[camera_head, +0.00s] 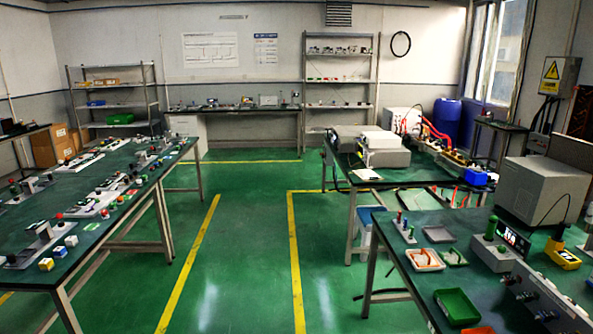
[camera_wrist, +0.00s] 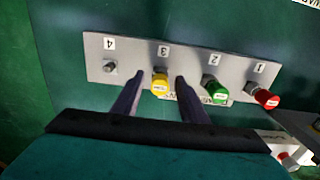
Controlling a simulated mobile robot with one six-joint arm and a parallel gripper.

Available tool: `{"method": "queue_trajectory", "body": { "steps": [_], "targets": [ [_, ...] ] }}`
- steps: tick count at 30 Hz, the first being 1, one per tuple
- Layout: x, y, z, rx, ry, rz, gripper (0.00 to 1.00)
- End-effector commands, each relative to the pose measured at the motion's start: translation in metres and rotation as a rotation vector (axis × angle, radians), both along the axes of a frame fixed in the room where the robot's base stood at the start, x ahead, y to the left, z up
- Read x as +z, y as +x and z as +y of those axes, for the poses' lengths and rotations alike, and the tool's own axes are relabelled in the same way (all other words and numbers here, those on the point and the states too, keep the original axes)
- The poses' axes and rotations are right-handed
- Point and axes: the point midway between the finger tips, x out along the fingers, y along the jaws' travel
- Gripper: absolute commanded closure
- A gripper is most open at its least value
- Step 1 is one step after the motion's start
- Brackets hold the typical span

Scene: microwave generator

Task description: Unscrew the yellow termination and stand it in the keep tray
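The yellow termination (camera_wrist: 160,84) is on the connector labelled 3 of a grey numbered panel (camera_wrist: 136,70) in the wrist view. My gripper (camera_wrist: 159,78) is open, with one dark finger on each side of the yellow termination. A gap shows between the termination and each finger. A green termination (camera_wrist: 214,91) is at 2, a red one (camera_wrist: 265,98) at 1, and connector 4 (camera_wrist: 110,66) is bare. My gripper does not show in the head view. I cannot tell which tray is the keep tray.
In the head view, the right bench holds a green tray (camera_head: 457,307), an orange-and-white tray (camera_head: 425,260), a grey tray (camera_head: 438,234) and a grey box (camera_head: 543,190). A long bench (camera_head: 100,172) with several panels stands left. The floor between is clear.

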Motion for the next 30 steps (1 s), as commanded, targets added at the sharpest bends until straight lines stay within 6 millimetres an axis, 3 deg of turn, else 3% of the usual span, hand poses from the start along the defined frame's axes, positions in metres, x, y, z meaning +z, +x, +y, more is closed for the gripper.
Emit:
{"method": "queue_trajectory", "body": {
  "steps": [21, 28, 30],
  "targets": [
    [0.0000, 0.0003, 0.0001, 0.001, 0.000, 0.000, 0.61],
    [0.0000, 0.0004, 0.0001, 0.001, 0.000, 0.000, 0.98],
    [0.0000, 0.0004, 0.0002, 0.001, 0.000, 0.000, 1.00]
  ]
}}
